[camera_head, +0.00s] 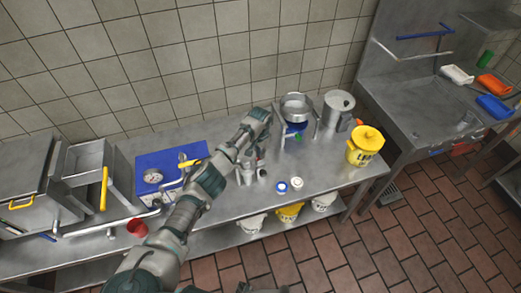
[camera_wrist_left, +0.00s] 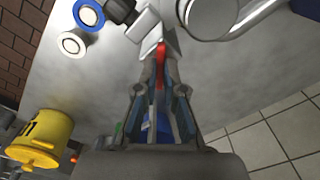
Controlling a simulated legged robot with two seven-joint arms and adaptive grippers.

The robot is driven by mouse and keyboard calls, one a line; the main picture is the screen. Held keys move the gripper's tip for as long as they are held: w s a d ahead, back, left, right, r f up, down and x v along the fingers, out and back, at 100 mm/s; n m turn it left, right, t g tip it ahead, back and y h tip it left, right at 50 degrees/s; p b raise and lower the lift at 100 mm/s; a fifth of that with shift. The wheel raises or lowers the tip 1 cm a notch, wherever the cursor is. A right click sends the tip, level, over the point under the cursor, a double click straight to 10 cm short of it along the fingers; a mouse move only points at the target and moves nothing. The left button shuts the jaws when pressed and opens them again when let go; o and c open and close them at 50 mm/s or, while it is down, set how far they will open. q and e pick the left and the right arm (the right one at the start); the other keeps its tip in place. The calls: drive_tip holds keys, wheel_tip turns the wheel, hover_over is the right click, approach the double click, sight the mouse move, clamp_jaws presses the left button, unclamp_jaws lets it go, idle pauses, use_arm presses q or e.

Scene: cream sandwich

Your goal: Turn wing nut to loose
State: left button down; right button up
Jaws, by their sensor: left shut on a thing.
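My left arm reaches across the metal counter in the head view, with its left gripper (camera_head: 257,163) low over a small metal fixture (camera_head: 262,174). In the left wrist view the left gripper (camera_wrist_left: 160,82) is shut, its fingertips on a small red part (camera_wrist_left: 160,52) that appears to be the wing nut. The fingers hide most of it, so its shape and turn angle cannot be told. Pale metal pieces (camera_wrist_left: 148,24) of the fixture lie just beyond the fingertips. My right gripper is not in view.
A blue-and-white ring (camera_head: 281,187) and a white ring (camera_head: 296,184) lie right of the fixture. A yellow bucket (camera_head: 366,147), a metal pot (camera_head: 338,106) and a metal bowl (camera_head: 297,106) stand further right. A blue panel with a gauge (camera_head: 153,177) is at left.

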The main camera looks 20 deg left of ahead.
use_arm(q)
drive_tip(key=n, duration=0.1)
drive_tip(key=n+p, duration=0.1)
drive_tip(key=shift+s+f+n, duration=0.2)
drive_tip(key=shift+s+n, duration=0.05)
drive_tip(key=shift+n, duration=0.15)
drive_tip(key=n+p, duration=0.1)
drive_tip(key=n, duration=0.1)
drive_tip(key=shift+n, duration=0.4)
drive_tip(key=n+p, duration=0.1)
drive_tip(key=n, duration=0.4)
drive_tip(key=shift+f, duration=0.1)
drive_tip(key=n, duration=0.7)
drive_tip(key=shift+n+p, duration=0.3)
drive_tip(key=n, duration=0.3)
drive_tip(key=shift+n, duration=2.1)
